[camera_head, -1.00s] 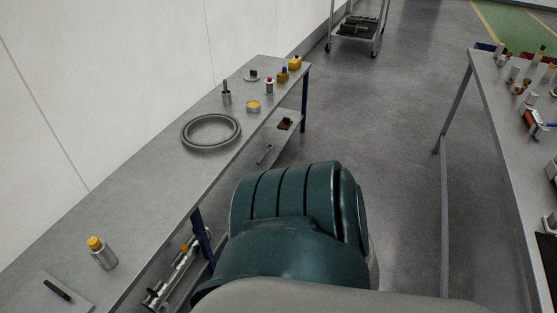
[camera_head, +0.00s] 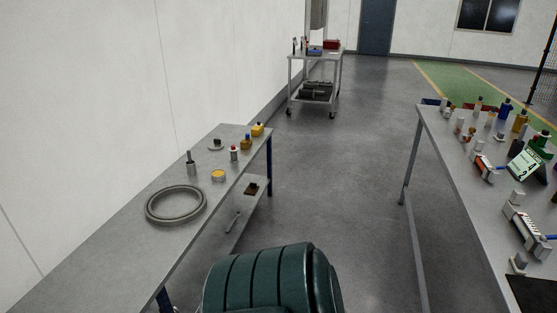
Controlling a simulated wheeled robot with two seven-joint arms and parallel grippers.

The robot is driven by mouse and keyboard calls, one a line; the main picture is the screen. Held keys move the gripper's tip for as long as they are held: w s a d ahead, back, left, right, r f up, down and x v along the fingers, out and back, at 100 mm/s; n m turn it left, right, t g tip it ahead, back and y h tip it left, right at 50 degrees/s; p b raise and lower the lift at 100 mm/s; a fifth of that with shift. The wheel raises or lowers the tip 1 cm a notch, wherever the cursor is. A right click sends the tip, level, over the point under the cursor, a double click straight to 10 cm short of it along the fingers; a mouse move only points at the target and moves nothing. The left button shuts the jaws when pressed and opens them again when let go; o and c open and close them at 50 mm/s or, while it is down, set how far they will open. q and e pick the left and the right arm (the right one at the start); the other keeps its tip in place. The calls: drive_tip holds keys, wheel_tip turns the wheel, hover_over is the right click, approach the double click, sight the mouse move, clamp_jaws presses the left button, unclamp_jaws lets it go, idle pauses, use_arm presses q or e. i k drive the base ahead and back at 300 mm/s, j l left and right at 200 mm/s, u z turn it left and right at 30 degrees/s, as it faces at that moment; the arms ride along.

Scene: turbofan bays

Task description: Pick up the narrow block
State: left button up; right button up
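I cannot pick out a narrow block for certain in the head view. Neither of my grippers is in view. A teal rounded part at the bottom centre hides some of the floor.
A right bench (camera_head: 455,190) carries several bottles, tools and a green-screened device (camera_head: 526,164). A wheeled cart (camera_head: 290,75) stands at the back by the wall. Clear grey floor (camera_head: 345,165) lies between the benches.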

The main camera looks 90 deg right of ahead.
sight(519, 263)
drive_tip(key=k+l+z, duration=0.15)
drive_tip(key=z, duration=4.25)
drive_tip(key=l, duration=0.05)
